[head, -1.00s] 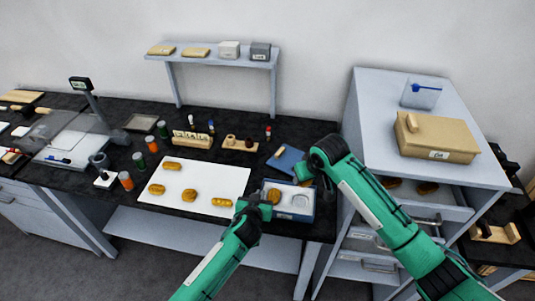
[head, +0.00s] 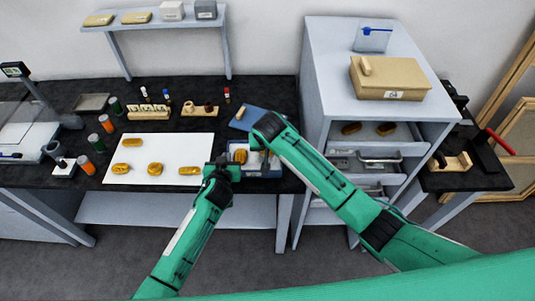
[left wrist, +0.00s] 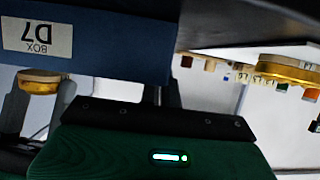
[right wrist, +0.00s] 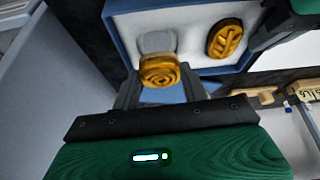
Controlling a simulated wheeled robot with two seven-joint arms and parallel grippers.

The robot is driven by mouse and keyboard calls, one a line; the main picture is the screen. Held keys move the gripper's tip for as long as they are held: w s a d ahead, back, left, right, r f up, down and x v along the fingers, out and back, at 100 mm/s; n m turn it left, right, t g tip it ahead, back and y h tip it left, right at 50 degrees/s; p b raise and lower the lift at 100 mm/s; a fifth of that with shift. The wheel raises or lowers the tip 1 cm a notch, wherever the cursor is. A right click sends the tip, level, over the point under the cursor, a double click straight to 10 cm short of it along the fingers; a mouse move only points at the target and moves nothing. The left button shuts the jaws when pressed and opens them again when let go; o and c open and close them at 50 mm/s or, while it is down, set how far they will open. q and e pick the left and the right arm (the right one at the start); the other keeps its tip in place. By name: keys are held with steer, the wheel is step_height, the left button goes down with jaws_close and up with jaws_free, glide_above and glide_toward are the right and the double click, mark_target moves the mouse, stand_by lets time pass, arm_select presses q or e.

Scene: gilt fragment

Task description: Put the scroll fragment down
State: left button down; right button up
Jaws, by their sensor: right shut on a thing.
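The scroll fragment (right wrist: 160,70), gold-brown with a spiral relief, is held between the fingers of my right gripper (right wrist: 158,88). It is in front of a pale, empty recess (right wrist: 157,41) of the blue-walled box (right wrist: 122,45) in the right wrist view. A leaf-relief fragment (right wrist: 225,38) lies in the other recess. In the head view my right arm hides the held fragment and part of the box (head: 262,174). My left gripper (head: 221,172) is at the box's left side. The left wrist view shows the box wall labelled D7 (left wrist: 90,45); the wall hides the left fingertips.
A white mat (head: 175,148) with several gold fragments lies left of the box. A blue lid-like panel (head: 248,117) lies behind it. A grey drawer cabinet (head: 315,75) with a lidded wooden box (head: 390,80) stands to the right.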

step_height(320, 180, down, 4)
steer(key=shift+r, duration=0.2)
steer(key=shift+s+f, duration=0.1)
steer(key=shift+f, duration=0.1)
arm_select(q)
steer(key=shift+s+d+r, duration=0.15)
steer(key=shift+s+r, duration=0.1)
arm_select(e)
steer(key=shift+s+f, duration=0.3)
steer(key=shift+f, duration=0.2)
steer(key=o, duration=0.9)
steer(key=shift+f, duration=0.1)
arm_select(q)
steer(key=shift+w, duration=0.25)
arm_select(e)
steer(key=shift+r, duration=0.65)
arm_select(q)
steer(key=shift+f, duration=0.25)
arm_select(e)
steer(key=shift+o, duration=0.4)
steer(key=v, duration=1.2)
steer(key=shift+w+r, duration=0.15)
steer(key=shift+w, duration=0.2)
steer(key=shift+a, duration=0.1)
